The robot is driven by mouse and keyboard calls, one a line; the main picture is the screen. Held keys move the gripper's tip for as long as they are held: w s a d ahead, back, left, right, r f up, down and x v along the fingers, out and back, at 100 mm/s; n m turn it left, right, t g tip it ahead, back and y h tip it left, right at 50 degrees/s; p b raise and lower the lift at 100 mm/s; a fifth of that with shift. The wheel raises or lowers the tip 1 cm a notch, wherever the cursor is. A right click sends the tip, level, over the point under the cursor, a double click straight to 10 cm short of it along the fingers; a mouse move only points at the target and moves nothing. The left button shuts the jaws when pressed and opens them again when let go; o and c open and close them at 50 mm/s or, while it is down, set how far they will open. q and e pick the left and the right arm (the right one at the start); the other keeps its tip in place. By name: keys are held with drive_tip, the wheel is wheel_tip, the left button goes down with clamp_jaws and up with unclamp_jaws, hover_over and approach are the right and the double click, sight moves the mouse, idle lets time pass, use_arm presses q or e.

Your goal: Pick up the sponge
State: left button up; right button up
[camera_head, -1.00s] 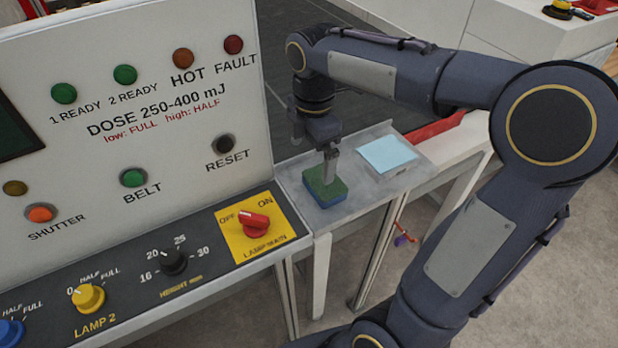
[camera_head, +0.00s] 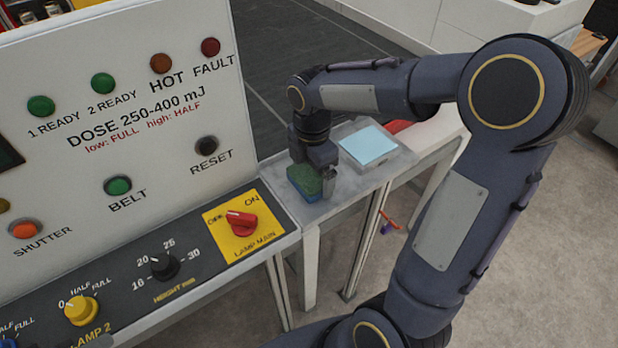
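The sponge (camera_head: 303,181), green on top and blue below, lies on the small grey metal shelf (camera_head: 345,185) to the right of the control panel. My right gripper (camera_head: 322,187) is down at the sponge. One finger shows upright against or close beside the sponge's right side. The other finger is hidden, so I cannot tell whether the gripper is closed on the sponge. The sponge looks as if it rests on the shelf. My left gripper is not in view.
A pale blue pad (camera_head: 368,146) lies on the same shelf, behind and right of the sponge. The control panel (camera_head: 130,130) with lamps and knobs stands close on the left. The red LAMP MAIN switch (camera_head: 241,222) is near the shelf. A dark belt (camera_head: 290,50) lies behind.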

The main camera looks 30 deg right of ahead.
sight(311, 173)
drive_tip(key=c, duration=0.6)
drive_tip(key=shift+r, duration=0.15)
drive_tip(key=shift+w+r, duration=0.1)
drive_tip(key=shift+r, duration=0.15)
wheel_tip(311, 173, up, 2)
drive_tip(key=shift+r, duration=0.15)
drive_tip(key=s+a+r, duration=0.1)
drive_tip(key=a+r, duration=0.1)
drive_tip(key=r, duration=0.1)
drive_tip(key=s+a+r+b, duration=0.1)
drive_tip(key=r, duration=0.1)
drive_tip(key=shift+s+a+r, duration=0.15)
drive_tip(key=shift+s+a, duration=0.15)
drive_tip(key=shift+a, duration=0.05)
drive_tip(key=shift+s+a+r+b, duration=0.3)
drive_tip(key=shift+s+a+r, duration=0.6)
drive_tip(key=shift+a, duration=0.4)
drive_tip(key=shift+s+a+r+b, duration=0.3)
drive_tip(key=shift+s+a+r, duration=0.35)
drive_tip(key=shift+s+a, duration=0.5)
drive_tip(key=shift+s+a+r+b, duration=0.3)
drive_tip(key=shift+s+a+r, duration=0.5)
drive_tip(key=shift+a, duration=0.6)
